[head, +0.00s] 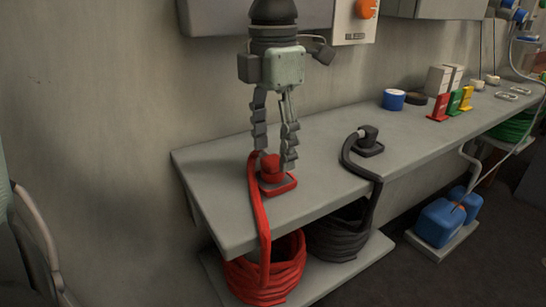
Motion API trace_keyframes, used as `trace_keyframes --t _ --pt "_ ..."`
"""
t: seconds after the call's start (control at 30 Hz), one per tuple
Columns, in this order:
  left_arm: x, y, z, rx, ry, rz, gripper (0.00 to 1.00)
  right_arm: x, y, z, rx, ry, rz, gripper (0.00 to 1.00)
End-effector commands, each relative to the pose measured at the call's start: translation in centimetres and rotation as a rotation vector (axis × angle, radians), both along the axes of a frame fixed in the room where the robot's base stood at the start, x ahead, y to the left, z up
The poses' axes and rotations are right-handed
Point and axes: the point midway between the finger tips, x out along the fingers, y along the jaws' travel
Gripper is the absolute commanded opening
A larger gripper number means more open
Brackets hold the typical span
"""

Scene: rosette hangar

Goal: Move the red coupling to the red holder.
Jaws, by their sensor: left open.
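The red coupling (270,166) stands upright on a square red holder (283,188) near the front left of the grey bench. A red hose (262,215) runs from it over the bench edge. My left gripper (273,163) points down with its fingers open, one on each side of the coupling's top. I cannot tell whether either finger touches it. The fingers hide part of the coupling. My right gripper is not in view.
A black coupling (367,137) with a black hose stands on a dark base to the right. Coiled hoses lie on a lower shelf. Blue tape (393,100) and red, green and yellow stands (453,103) are farther right. The bench (325,145) between the couplings is clear.

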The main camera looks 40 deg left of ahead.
Motion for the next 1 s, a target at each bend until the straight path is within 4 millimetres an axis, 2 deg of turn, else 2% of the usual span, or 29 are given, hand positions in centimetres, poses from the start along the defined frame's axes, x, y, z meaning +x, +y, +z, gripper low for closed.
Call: trace_keyframes --t 0.03,0.2,0.4,0.6,1.0 --pt "0.1 0.0 1.3 0.002 -0.006 0.001 0.59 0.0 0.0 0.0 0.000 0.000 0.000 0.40" --pt "0.1 0.0 5.0 0.003 -0.006 0.001 0.59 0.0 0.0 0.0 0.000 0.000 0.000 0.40" --pt "0.0 0.0 8.0 0.002 -0.003 0.001 0.59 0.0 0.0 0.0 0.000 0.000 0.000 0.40" --pt "0.0 0.0 9.0 0.000 -0.001 0.000 0.59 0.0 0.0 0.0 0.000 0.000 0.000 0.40" --pt "0.0 0.0 9.0 0.001 0.000 -0.001 0.59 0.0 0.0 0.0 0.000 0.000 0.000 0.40"
